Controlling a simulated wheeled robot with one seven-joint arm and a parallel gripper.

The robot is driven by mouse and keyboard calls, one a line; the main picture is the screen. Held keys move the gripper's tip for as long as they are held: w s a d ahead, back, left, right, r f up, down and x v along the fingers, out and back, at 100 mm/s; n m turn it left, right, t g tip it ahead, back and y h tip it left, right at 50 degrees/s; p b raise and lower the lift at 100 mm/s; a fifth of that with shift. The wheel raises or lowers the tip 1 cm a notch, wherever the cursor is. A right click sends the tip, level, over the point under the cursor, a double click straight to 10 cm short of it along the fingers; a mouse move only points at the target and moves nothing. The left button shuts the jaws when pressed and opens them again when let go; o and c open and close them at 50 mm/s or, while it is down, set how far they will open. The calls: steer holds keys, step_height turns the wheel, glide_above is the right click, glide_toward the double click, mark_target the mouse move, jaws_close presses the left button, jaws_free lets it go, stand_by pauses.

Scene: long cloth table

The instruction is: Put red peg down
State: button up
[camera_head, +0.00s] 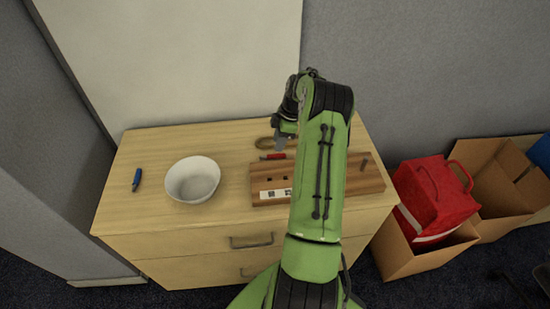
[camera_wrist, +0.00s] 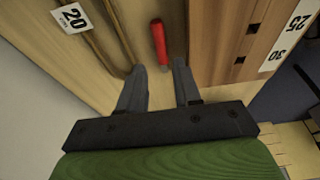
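The red peg (camera_head: 272,157) lies on the wooden dresser top behind the wooden block with square holes (camera_head: 262,172). In the wrist view the red peg (camera_wrist: 159,44) lies just ahead of my fingertips, its near end close to the gap between them. My gripper (camera_wrist: 158,70) is open, with its two grey fingers apart and clear space on both sides of the peg. In the head view my gripper (camera_head: 280,142) is above the dresser, partly hidden by my green arm. The holed block also shows at the right of the wrist view (camera_wrist: 230,62).
A white bowl (camera_head: 193,180) and a blue object (camera_head: 137,179) stand to the left on the dresser top (camera_head: 150,150). A small dark peg (camera_head: 364,164) stands on the block's right. Cardboard boxes and a red bag (camera_head: 432,195) are at right.

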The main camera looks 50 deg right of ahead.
mark_target(273, 155)
steer(key=b+x, duration=0.1)
steer(key=x, duration=0.4)
steer(key=shift+a+f, duration=0.2)
steer(key=shift+f, duration=0.15)
steer(key=shift+r, duration=0.1)
jaws_close()
